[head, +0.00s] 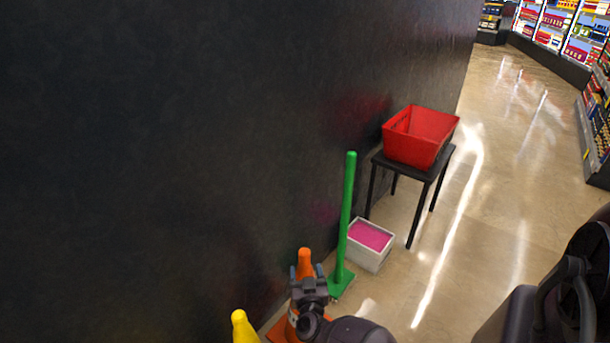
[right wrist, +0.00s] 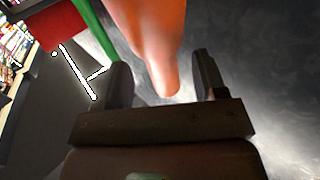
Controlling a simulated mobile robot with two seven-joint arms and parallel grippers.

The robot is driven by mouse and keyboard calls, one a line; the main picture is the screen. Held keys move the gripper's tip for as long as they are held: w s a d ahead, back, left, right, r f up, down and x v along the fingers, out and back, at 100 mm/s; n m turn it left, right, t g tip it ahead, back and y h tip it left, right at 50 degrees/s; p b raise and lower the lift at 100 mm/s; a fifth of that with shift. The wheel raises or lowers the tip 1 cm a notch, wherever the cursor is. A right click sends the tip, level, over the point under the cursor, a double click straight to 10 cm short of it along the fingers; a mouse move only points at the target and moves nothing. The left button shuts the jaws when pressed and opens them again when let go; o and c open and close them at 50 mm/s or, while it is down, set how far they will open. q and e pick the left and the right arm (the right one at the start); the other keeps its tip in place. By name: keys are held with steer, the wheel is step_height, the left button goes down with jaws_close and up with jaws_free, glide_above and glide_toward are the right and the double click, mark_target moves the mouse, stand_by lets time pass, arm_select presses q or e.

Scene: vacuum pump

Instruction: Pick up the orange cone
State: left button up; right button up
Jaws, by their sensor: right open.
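The orange cone (head: 305,258) stands near the foot of the dark wall at the bottom of the head view, with part of its orange base showing below. My right gripper (head: 306,273) is at the cone's upper part and covers its middle. In the right wrist view the cone (right wrist: 150,40) reaches in from the top, and its narrow tip lies between the two fingers of my right gripper (right wrist: 165,85). The fingers are open, with a visible gap on each side of the tip. My left gripper is not in view.
A yellow object (head: 243,328) stands just left of the cone. A green broom-like tool (head: 346,220) stands close to its right, beside a white bin (head: 368,256) with pink contents. A red basket (head: 420,136) sits on a black stand (head: 428,172). Floor to the right is clear.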

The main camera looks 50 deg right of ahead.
steer(key=shift+x, duration=0.8)
steer(key=shift+r, duration=0.1)
steer(key=shift+c, duration=0.5)
jaws_close()
